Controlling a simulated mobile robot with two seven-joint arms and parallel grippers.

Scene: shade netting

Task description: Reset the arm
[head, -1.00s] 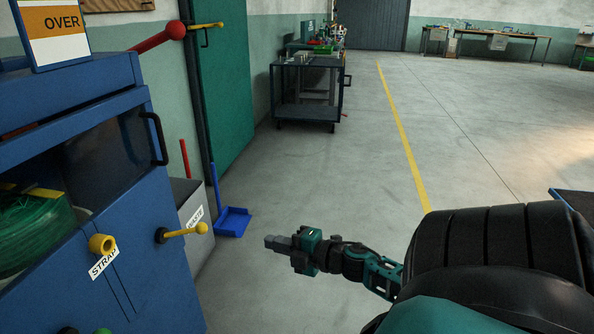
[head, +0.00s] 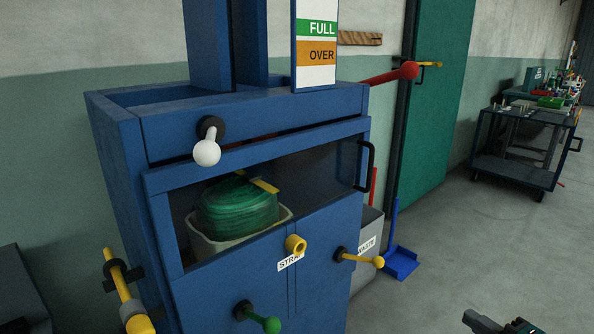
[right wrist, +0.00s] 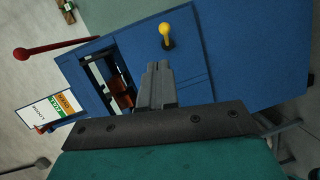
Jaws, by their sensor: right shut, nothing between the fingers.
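My right gripper (head: 482,322) shows at the bottom right edge of the head view, over the floor and apart from the blue machine. In the right wrist view its fingers (right wrist: 158,72) are together with nothing between them. The blue machine (head: 140,150) stands at the left and middle of the head view. Behind its window lies a green bundle (head: 238,205) in a pale tray. Its front carries a yellow-knobbed lever (head: 360,258), a green-knobbed lever (head: 258,317) and a white-knobbed lever (head: 207,150). My left gripper is not in view.
A red-knobbed bar (head: 395,75) sticks out at the machine's right. A grey waste bin (head: 368,228) and a blue dustpan (head: 401,263) stand beside it. A cart (head: 512,165) with items is at the back right. The floor between is clear.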

